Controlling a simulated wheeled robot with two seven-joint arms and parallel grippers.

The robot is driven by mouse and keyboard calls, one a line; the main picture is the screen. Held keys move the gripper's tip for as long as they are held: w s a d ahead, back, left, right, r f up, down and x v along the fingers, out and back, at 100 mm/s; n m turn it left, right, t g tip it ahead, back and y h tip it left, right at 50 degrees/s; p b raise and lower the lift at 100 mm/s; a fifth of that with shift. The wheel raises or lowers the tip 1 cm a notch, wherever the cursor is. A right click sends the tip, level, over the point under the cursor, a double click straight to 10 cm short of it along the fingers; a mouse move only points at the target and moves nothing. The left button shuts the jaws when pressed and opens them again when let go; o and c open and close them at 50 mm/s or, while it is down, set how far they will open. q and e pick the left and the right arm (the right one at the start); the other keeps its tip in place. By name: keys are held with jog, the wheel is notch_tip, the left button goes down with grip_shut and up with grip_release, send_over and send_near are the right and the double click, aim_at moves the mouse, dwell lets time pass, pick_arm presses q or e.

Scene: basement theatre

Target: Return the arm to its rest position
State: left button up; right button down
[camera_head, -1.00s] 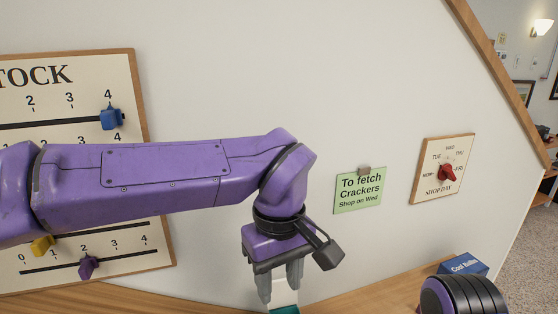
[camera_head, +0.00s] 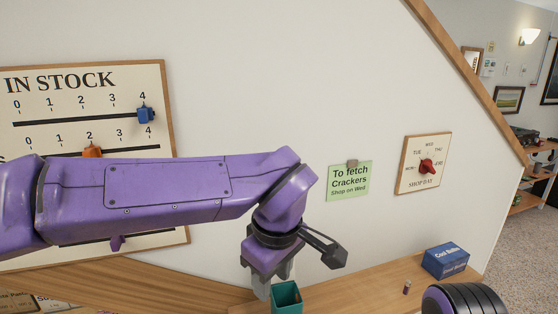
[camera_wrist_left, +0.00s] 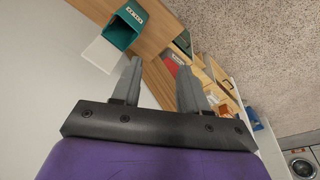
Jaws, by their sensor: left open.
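My left arm (camera_head: 165,192), purple, reaches across the head view from the left, bent down at the wrist. My left gripper (camera_head: 270,288) hangs just left of a teal open-topped box (camera_head: 288,298) on a wooden shelf. Its fingertips are hard to see there. In the left wrist view the two grey fingers (camera_wrist_left: 157,82) stand apart with nothing held between them. The teal box (camera_wrist_left: 122,32) shows beyond them at upper left, with a white card-like piece (camera_wrist_left: 102,54) at its opening. My right gripper is not in view.
The IN STOCK board (camera_head: 75,80) with sliders is on the wall behind my arm. A green note (camera_head: 349,181) and a SHOP DAY dial (camera_head: 424,165) with red knob hang right. A blue box (camera_head: 446,261) and a small bottle (camera_head: 406,287) stand on the shelf (camera_head: 345,295).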

pick_arm(q)
jog(key=w+a+f+n+t+y, duration=0.45)
jog(key=w+a+f, duration=0.25)
jog(key=a+f, duration=0.2)
jog(key=a+f+m+t, duration=0.1)
jog(key=a+f+t, duration=0.35)
jog(key=f, duration=0.95)
jog(key=s+a+f+m+g+h, duration=0.25)
jog(key=s+a+f, duration=0.45)
jog(key=f, duration=0.4)
jog(key=s+a+f+m+g, duration=0.1)
jog(key=s+a+f, duration=0.2)
jog(key=s, duration=0.5)
jog(key=s+a+f+m+g, duration=0.1)
jog(key=s+a+f+g, duration=0.1)
jog(key=s+f, duration=0.2)
jog(key=s+a+f+m+g, duration=0.2)
jog(key=s+a+f, duration=0.1)
jog(key=s, duration=0.8)
jog(key=shift+s+a+f+y, duration=0.3)
jog(key=shift+f+y, duration=0.05)
jog(key=shift+y, duration=0.05)
